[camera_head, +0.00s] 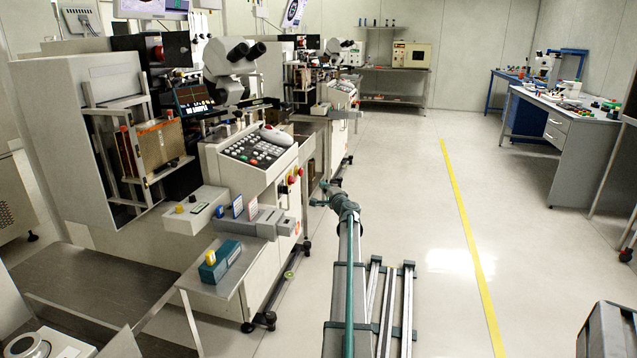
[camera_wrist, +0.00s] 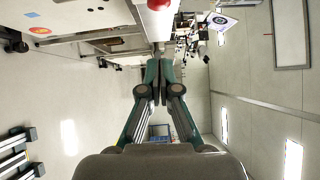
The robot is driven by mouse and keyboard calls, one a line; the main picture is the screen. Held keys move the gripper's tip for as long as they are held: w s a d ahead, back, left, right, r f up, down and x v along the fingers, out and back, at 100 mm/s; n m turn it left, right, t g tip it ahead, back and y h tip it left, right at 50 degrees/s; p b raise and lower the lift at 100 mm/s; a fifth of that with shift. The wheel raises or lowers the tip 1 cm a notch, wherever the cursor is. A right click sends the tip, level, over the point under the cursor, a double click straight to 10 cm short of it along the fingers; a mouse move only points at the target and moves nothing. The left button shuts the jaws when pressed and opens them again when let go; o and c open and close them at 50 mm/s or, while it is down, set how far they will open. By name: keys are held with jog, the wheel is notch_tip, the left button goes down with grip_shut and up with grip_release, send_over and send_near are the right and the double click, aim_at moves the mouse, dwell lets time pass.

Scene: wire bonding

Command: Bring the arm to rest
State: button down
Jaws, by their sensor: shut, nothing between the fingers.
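My gripper (camera_wrist: 159,80) is shut and empty in the wrist view. Its two teal fingers meet in the middle of the picture, with a bench edge and red-topped part beyond them. In the head view my teal and grey arm reaches forward over the floor, just right of the near bonding machine (camera_head: 258,150). The wrist view is turned sideways, with the floor at left and a wall at right.
The near machine has a side shelf (camera_head: 225,285) with a teal and yellow box (camera_head: 220,262) on it. A yellow line (camera_head: 462,220) runs along the open floor to the right. A desk (camera_head: 565,120) stands at far right, and a grey case (camera_head: 608,330) at bottom right.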

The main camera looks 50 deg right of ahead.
jog(key=shift+s+a, duration=0.3)
jog(key=shift+s, duration=0.25)
